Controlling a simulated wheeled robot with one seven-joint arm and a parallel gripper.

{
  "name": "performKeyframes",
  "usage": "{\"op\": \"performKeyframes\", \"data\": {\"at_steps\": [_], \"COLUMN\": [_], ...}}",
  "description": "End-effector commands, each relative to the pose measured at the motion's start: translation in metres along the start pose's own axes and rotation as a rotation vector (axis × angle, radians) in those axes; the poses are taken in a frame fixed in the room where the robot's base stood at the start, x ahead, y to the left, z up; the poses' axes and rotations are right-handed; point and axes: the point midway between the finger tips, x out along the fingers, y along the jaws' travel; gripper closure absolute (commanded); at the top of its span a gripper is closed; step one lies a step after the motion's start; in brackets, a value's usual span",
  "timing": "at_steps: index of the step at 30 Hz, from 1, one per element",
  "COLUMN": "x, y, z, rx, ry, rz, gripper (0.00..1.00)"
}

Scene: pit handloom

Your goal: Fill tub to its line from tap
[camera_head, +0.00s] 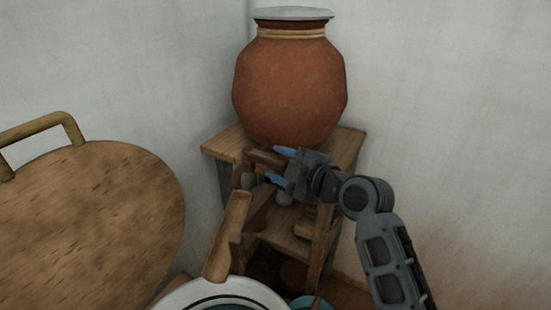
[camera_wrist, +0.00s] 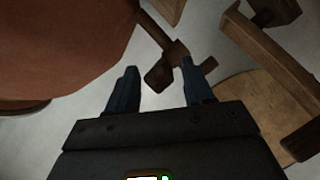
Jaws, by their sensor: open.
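A brown wooden tap (camera_head: 262,157) sticks out low on the front of a round clay pot (camera_head: 290,90). In the wrist view the tap (camera_wrist: 160,74) shows beyond my fingertips, with the pot (camera_wrist: 60,45) at the left. My gripper (camera_head: 279,166) is open, its blue fingers on either side of the tap's end. In the wrist view my gripper (camera_wrist: 158,72) has its right finger overlapping the tap; I cannot tell whether they touch. A white round rim (camera_head: 222,288), probably the tub's, shows at the bottom edge, cut off. Its line and water level cannot be made out.
The pot stands on a wooden stand (camera_head: 220,143) in the corner. A sloping wooden piece (camera_head: 229,235) lies between tap and white rim. A large round wooden board (camera_head: 90,225) with a handle fills the left. A teal object (camera_head: 306,302) shows at the bottom.

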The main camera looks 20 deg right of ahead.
Motion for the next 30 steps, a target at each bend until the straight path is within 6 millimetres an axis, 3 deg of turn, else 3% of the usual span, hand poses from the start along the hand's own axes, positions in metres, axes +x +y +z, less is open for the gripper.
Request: {"op": "performKeyframes", "data": {"at_steps": [6,15,30], "x": [0.019,0.021,0.021], "y": [0.001,0.0,0.0], "z": [0.0,0.0,0.0], "rx": [0.001,0.001,0.001], "ry": [0.0,0.0,0.0], "rz": [0.001,0.001,0.001], "gripper": [0.48,0.48,0.96]}}
